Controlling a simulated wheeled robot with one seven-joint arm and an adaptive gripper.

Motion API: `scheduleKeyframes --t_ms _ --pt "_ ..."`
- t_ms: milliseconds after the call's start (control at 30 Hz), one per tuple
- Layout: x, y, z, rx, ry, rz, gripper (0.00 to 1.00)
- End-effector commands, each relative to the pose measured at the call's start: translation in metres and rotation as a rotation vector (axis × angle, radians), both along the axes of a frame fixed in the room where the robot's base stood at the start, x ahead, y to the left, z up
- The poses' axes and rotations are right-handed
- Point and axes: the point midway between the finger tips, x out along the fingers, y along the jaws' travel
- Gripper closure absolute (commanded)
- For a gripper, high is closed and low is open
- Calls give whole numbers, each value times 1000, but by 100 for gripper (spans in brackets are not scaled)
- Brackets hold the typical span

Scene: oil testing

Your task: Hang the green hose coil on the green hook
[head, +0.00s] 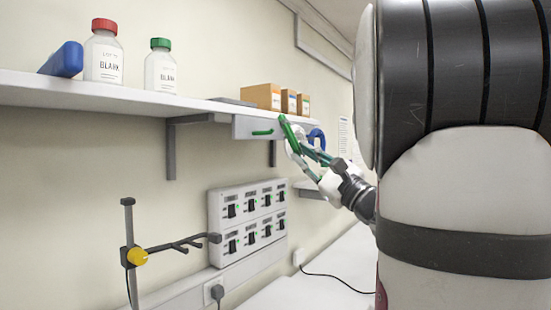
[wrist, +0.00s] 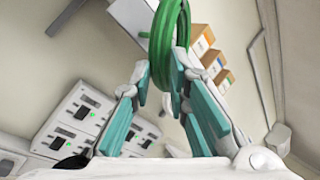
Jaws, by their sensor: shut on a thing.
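The green hose coil (head: 290,134) shows nearly edge-on in the head view, in front of the rack plate under the shelf. In the wrist view the coil (wrist: 168,38) stands between the teal-padded fingers at the top. My gripper (head: 307,156) is shut on the coil, and its fingertips also show in the wrist view (wrist: 160,76). The green hook (head: 262,132) sticks out from the pale plate (head: 243,126), just left of the coil in the head view. The coil appears apart from this hook; the depth between them is hard to tell.
The shelf (head: 120,97) above carries bottles and small boxes (head: 262,96). A switch panel (head: 248,220) is on the wall below, with a clamp stand (head: 130,235) at left.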

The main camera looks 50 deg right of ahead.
Motion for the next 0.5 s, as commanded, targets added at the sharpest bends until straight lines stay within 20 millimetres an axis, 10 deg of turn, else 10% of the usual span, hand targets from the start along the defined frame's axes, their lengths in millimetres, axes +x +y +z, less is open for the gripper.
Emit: scheduleKeyframes --t_ms 500 --pt "28 4 -2 -1 -1 1 100"
